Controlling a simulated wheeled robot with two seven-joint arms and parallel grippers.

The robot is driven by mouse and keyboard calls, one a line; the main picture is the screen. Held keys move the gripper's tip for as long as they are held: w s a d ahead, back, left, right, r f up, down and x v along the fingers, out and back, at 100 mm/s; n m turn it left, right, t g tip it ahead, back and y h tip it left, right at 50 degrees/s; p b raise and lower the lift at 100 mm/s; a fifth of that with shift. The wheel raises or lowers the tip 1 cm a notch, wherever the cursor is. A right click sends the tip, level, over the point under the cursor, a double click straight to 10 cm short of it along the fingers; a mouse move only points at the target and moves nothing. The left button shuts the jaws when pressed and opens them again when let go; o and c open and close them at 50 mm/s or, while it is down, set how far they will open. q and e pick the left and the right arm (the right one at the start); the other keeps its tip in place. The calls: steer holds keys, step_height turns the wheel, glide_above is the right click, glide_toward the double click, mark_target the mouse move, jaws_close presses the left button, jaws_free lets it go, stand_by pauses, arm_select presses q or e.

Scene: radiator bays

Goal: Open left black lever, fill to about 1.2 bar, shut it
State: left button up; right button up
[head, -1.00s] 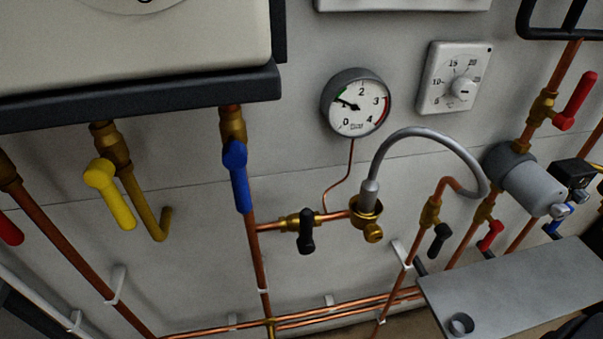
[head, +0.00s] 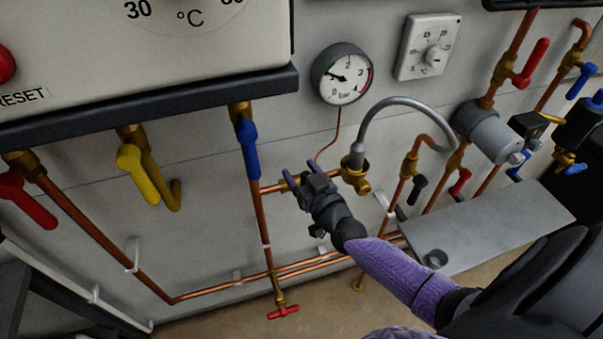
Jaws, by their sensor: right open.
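The round pressure gauge (head: 342,74) hangs on the wall, with its needle at roughly 1 bar; the exact reading is too small to tell. My right gripper (head: 300,172) is open in front of the brass valve on the short copper branch right of the blue lever. It hides the left black lever, so I cannot tell that lever's position or whether a finger touches it. The grey filling hose (head: 400,101) arches from the brass fitting (head: 354,170) to the right-hand pipe. The right black lever (head: 418,188) hangs down at a slant. My left gripper is not in view.
The blue lever (head: 249,150) hangs close left of my right gripper. A yellow lever (head: 136,172) and a red lever (head: 28,203) are further left. A grey shelf (head: 490,225) with a small cup (head: 436,259) juts out at right. A thermostat dial (head: 427,47) is above.

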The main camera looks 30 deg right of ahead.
jaws_close()
stand_by(0.6)
stand_by(0.8)
